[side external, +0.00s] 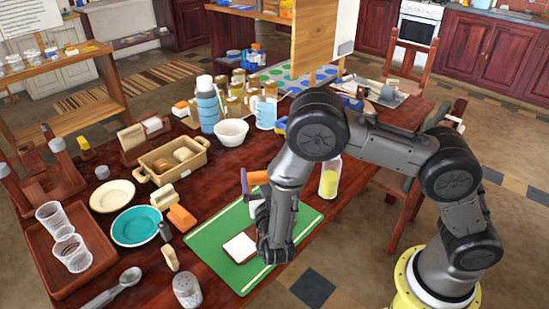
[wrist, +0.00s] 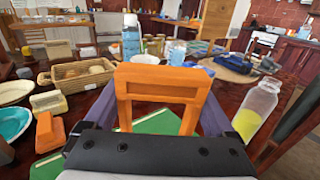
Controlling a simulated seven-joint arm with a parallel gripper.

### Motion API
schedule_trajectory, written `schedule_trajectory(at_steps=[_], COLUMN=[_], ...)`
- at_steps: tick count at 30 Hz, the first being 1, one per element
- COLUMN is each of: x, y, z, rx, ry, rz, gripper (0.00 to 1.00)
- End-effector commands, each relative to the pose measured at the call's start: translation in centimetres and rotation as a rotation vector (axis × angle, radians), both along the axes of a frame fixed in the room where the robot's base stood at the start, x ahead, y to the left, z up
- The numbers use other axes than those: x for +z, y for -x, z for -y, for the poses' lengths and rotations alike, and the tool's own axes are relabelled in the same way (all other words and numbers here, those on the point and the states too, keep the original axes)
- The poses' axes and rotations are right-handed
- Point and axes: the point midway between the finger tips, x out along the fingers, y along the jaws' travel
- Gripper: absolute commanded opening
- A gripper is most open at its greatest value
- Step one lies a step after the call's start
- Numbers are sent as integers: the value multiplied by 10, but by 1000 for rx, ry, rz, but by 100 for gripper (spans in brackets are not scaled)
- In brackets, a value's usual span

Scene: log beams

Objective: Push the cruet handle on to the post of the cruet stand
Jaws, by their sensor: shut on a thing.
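My gripper (wrist: 158,105) has two purple fingers and is shut on an orange frame-shaped piece, which looks like the cruet handle (wrist: 165,78). The handle is upright between the fingers in the wrist view, with an opening under its top bar. In the side external view the orange handle (side external: 258,177) shows above the green board, beside a purple finger of my gripper (side external: 246,182). I cannot pick out the cruet stand or its post for sure. Several small jars (side external: 237,90) stand grouped at the back of the table; they also show in the wrist view (wrist: 154,45).
A green board (side external: 305,222) with a bread slice (side external: 240,247) lies below my arm. A bottle of yellow liquid (side external: 329,180) stands to the right. A blue bottle (side external: 208,108), white bowl (side external: 231,131), wicker basket (side external: 172,160) and teal bowl (side external: 136,226) crowd the table.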

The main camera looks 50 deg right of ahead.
Motion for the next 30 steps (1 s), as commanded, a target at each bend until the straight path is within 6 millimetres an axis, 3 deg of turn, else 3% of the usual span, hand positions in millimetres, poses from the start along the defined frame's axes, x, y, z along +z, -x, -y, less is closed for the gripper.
schedule_trajectory(at_steps=[6, 30], x=[4, -7], y=[1, 1], z=[-17, -16], rx=[35, 33], ry=[0, 2], rz=[0, -3], gripper=[4, 4])
